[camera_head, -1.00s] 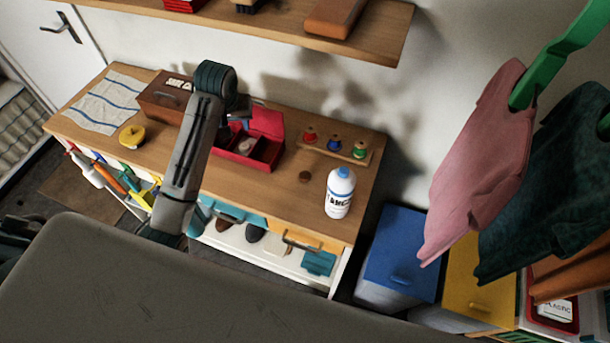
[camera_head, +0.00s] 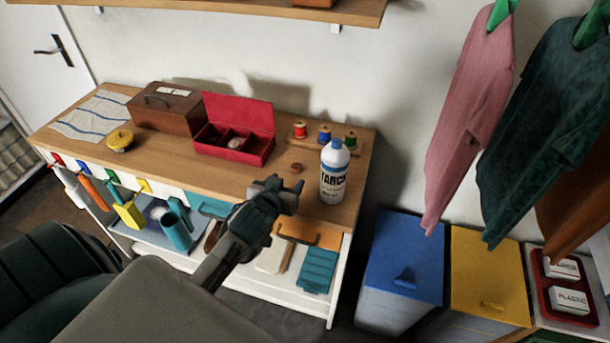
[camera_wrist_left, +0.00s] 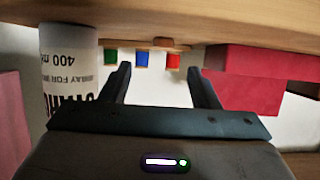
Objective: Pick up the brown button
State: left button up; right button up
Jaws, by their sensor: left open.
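The brown button (camera_head: 296,168) is a small brown piece on the wooden worktop, left of the white starch bottle (camera_head: 332,172) and in front of the thread spools. In the left wrist view, which is upside down, a small brown piece that looks like the button (camera_wrist_left: 162,42) shows at the worktop, between and beyond the fingertips. My left gripper (camera_head: 284,188) is open and empty at the front of the worktop, just short of the button; it also shows in the left wrist view (camera_wrist_left: 160,80). My right gripper is not in view.
The starch bottle also stands close beside the left gripper in the wrist view (camera_wrist_left: 70,75). Red, blue and green spools (camera_head: 325,137) stand behind the button. An open red box (camera_head: 247,150) is to the left. Hanging tools and cloths are below the worktop edge.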

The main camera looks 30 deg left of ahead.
aim_at(296, 168)
pick_arm(q)
jog(key=x, duration=0.3)
jog(key=shift+w+a+f, duration=0.1)
jog(key=shift+w, duration=0.2)
jog(key=shift+w+a+p, duration=0.1)
jog(key=shift+w+p, duration=0.05)
jog(key=shift+p, duration=0.2)
jog(key=shift+w+a+f+p, duration=0.15)
jog(key=shift+w+p, duration=0.15)
jog(key=shift+w, duration=0.15)
jog(key=shift+w+a+p, duration=0.2)
jog(key=shift+w+p, duration=0.1)
jog(key=shift+w, duration=0.15)
jog(key=shift+x, duration=1.05)
jog(key=shift+w+a+f, duration=0.1)
jog(key=shift+w+f, duration=0.1)
jog(key=shift+f, duration=0.1)
jog(key=shift+c, duration=0.3)
jog(key=c, duration=1)
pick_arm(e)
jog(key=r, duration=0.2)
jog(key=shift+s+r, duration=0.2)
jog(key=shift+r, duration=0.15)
